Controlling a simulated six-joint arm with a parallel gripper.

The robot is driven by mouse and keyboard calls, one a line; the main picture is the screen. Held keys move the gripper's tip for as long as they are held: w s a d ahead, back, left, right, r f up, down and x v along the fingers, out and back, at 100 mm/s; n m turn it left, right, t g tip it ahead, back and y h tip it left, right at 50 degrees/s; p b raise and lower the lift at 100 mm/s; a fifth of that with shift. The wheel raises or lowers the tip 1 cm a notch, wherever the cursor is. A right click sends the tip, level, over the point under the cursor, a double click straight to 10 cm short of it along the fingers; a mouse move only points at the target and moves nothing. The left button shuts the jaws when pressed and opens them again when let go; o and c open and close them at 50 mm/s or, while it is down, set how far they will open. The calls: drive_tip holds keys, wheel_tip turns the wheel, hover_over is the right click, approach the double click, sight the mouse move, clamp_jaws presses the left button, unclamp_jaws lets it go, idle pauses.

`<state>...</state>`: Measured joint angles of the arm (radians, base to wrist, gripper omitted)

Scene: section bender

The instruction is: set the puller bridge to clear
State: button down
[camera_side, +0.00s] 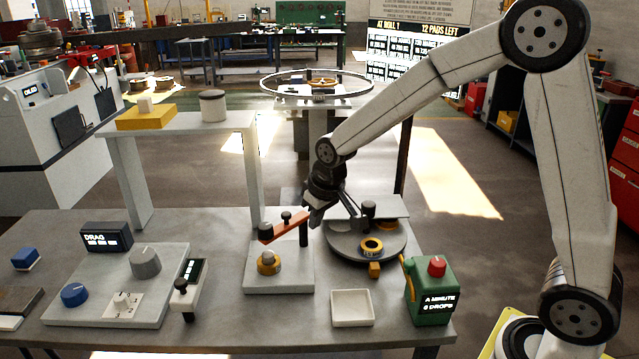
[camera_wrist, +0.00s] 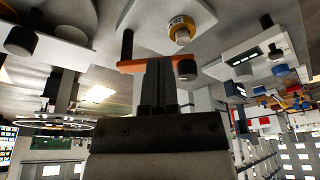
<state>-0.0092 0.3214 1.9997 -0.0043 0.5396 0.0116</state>
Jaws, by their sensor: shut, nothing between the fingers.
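The puller bridge (camera_side: 284,228) is an orange-red bar with dark knobs, raised on a black post (camera_side: 303,236) above a light grey plate. Its left end reaches out above and behind a yellow and grey round piece (camera_side: 268,262). In the wrist view the bridge (camera_wrist: 137,66) lies across the fingertips, with the post at its left and a dark knob at its right. The yellow piece (camera_wrist: 181,30) shows apart from the bar there. My gripper (camera_side: 311,218) is shut and empty at the bar's right end. I cannot tell whether the fingers touch the bar.
A dark turntable (camera_side: 352,245) with a yellow ring stands close on the right. A dial panel (camera_side: 118,290) is at the left, below a raised white shelf (camera_side: 185,124).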

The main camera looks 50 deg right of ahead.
drive_tip(key=r, duration=0.2)
hover_over(285, 222)
drive_tip(key=w+a, duration=0.3)
drive_tip(key=shift+w+d+t, duration=0.1)
drive_tip(key=shift+t, duration=0.2)
drive_tip(key=shift+f, duration=0.2)
wheel_tip(285, 222, down, 9)
drive_tip(key=shift+s, duration=0.35)
idle(1.1)
